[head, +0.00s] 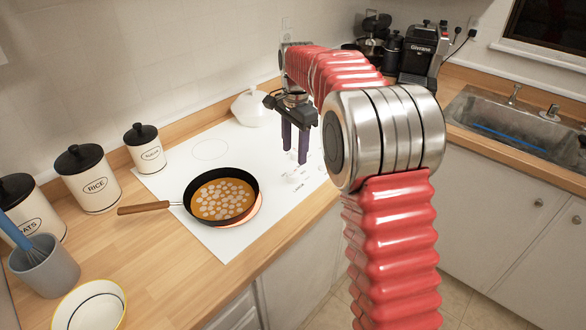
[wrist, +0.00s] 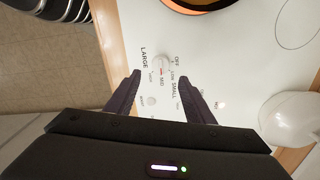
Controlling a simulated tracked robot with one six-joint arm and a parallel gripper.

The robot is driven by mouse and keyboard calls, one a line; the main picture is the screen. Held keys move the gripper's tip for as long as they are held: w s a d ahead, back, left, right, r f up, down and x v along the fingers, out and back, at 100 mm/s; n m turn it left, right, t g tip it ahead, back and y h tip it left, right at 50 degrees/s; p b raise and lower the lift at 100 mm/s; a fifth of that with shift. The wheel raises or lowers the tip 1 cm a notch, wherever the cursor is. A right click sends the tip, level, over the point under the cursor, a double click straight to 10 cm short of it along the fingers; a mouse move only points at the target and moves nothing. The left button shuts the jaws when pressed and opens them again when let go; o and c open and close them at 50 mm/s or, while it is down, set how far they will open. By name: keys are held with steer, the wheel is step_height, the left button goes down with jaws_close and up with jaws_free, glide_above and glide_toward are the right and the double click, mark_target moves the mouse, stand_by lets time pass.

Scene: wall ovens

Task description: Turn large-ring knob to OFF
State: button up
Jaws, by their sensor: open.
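The white cooktop (head: 225,235) bears small white knobs with printed labels. In the wrist view a white knob (wrist: 162,64) with a red mark lies among the words LARGE, SMALL, OFF and MID; the red mark is on its side near MID. I cannot tell its exact setting. My gripper (head: 294,152) points down above the right part of the cooktop. In the wrist view its dark fingers (wrist: 162,76) are spread apart, one on each side of the knob in the picture, with nothing between them. Contact with the knob is not visible.
A black pan (head: 222,196) of food sits on a glowing orange burner ring (head: 259,209), its wooden handle pointing left. A white lidded pot (head: 250,107) stands at the back. Canisters (head: 93,179) line the left wall. A sink (head: 518,125) is at right.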

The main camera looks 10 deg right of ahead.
mark_target(294, 172)
step_height(294, 172, down, 8)
steer(key=shift+w+r, duration=0.1)
steer(key=shift+r, duration=0.1)
steer(key=shift+c, duration=0.2)
steer(key=c, duration=0.9)
steer(key=shift+a, duration=0.25)
steer(key=shift+c, duration=0.5)
steer(key=shift+d, duration=0.15)
